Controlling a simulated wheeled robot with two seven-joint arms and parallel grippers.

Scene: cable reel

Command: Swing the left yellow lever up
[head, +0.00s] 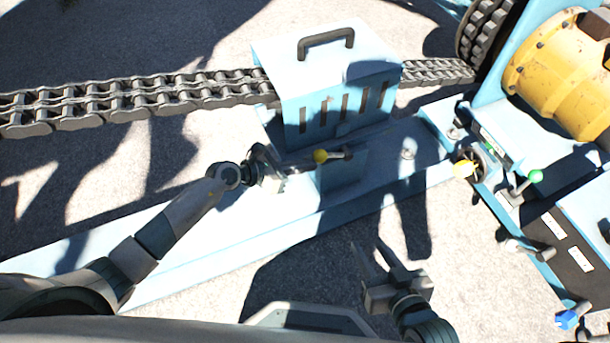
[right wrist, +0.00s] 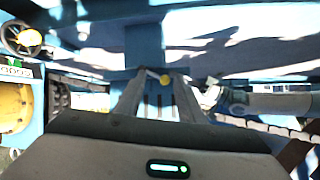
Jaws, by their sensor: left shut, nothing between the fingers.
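The left yellow lever (head: 320,156) has a round yellow knob on a short dark rod. The rod lies roughly sideways in the head view, with the knob at its left end, above a blue post on the blue base beam. The knob also shows in the right wrist view (right wrist: 164,78), between and beyond the right fingers. My left gripper (head: 277,172) is shut and empty, a short way left of the knob and apart from it. My right gripper (head: 370,258) is open and empty, nearer my body, below the lever in the picture.
A blue slotted box (head: 330,75) with a dark handle stands behind the lever, with a heavy chain (head: 140,98) running through it. At right are a handwheel with yellow (head: 466,168), a green-knobbed lever (head: 535,177) and a yellow motor housing (head: 555,70).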

